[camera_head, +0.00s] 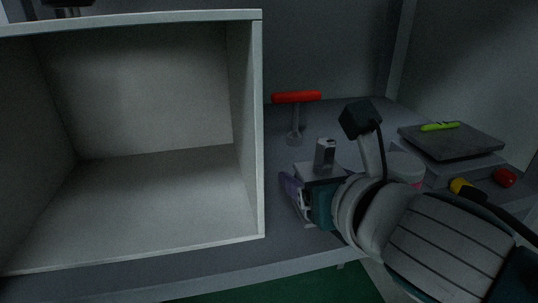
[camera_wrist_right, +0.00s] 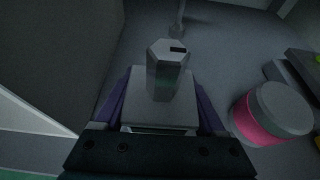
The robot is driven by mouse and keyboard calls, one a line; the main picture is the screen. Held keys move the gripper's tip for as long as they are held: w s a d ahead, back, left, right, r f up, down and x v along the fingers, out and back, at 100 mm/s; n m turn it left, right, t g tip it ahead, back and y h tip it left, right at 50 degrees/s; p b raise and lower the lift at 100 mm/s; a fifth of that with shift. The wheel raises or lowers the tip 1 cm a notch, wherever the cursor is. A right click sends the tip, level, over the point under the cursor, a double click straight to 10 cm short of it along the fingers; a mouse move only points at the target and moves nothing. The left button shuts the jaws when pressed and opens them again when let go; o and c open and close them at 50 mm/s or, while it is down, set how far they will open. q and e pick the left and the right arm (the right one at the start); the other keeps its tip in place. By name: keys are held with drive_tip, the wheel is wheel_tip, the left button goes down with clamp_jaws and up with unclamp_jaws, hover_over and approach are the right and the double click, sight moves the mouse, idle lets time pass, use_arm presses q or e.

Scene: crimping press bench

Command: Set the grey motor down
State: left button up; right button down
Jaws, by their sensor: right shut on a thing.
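The grey motor (camera_head: 325,153) shows as an upright grey post with a dark slot, above a flat grey block (camera_head: 318,172). In the right wrist view the motor (camera_wrist_right: 168,72) stands centred, with the block (camera_wrist_right: 150,110) below it. My right gripper (camera_head: 303,195) is shut on it, with purple fingers on both sides of the block. It is over the bench (camera_head: 285,236) near the front edge, right of the open box. I cannot tell whether the motor's underside touches the bench. My left gripper is not in view.
A large open grey box (camera_head: 248,130) fills the left. A red-topped T-shaped stand (camera_head: 297,97) is behind the motor. A white and pink cylinder (camera_wrist_right: 272,115) stands close on the right. A grey platform (camera_head: 450,142) with a green item, a yellow item (camera_head: 461,186) and a red ball (camera_head: 505,177) are further right.

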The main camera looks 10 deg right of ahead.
drive_tip(key=shift+w+r, duration=0.1)
drive_tip(key=shift+r, duration=0.05)
unclamp_jaws()
drive_tip(key=shift+f, duration=0.2)
